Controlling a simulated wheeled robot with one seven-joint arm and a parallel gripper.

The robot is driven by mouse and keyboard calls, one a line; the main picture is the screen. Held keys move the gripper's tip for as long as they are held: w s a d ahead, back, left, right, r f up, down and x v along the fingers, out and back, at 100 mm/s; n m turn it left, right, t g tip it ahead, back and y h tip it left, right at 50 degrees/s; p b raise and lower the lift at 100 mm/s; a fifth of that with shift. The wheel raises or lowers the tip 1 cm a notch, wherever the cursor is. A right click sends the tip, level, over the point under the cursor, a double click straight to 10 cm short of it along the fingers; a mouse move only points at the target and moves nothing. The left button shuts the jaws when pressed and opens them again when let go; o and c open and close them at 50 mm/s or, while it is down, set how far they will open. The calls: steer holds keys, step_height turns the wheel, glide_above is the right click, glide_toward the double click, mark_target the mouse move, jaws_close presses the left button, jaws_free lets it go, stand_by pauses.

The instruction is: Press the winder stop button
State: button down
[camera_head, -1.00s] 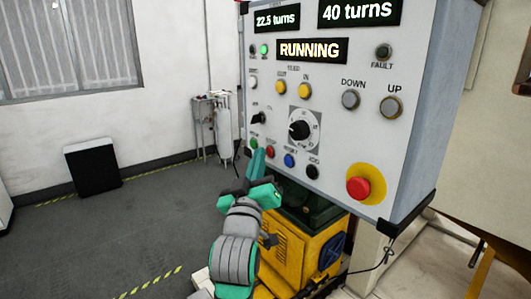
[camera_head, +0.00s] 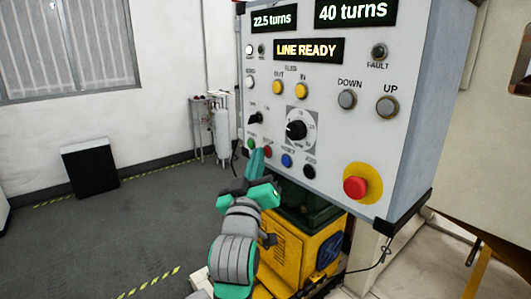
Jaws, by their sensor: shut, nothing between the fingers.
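The control panel (camera_head: 330,135) is a pale grey box, and its middle display (camera_head: 309,50) reads LINE READY. A small red button (camera_head: 268,152) sits in the bottom row, between a green button (camera_head: 251,144) and a blue button (camera_head: 287,160). Its label is too small to read. My gripper (camera_head: 257,154) is shut and empty. Its teal fingertips point up at the panel, overlapping the area just left of the red button. I cannot tell whether they touch it.
A large red mushroom button (camera_head: 356,187) on a yellow disc is at the panel's lower right. A black button (camera_head: 309,171) ends the bottom row. A rotary dial (camera_head: 297,130) is above it. A yellow machine (camera_head: 305,255) stands below the panel.

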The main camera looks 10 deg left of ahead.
steer(key=shift+s+a, duration=0.35)
steer(key=shift+s, duration=0.15)
steer(key=s+a, duration=0.1)
steer(key=s, duration=0.1)
steer(key=s+a, duration=0.2)
stand_by(0.5)
steer(key=shift+w, duration=0.15)
stand_by(0.5)
steer(key=shift+d, duration=0.1)
stand_by(0.4)
steer(key=shift+s, duration=0.2)
stand_by(0.3)
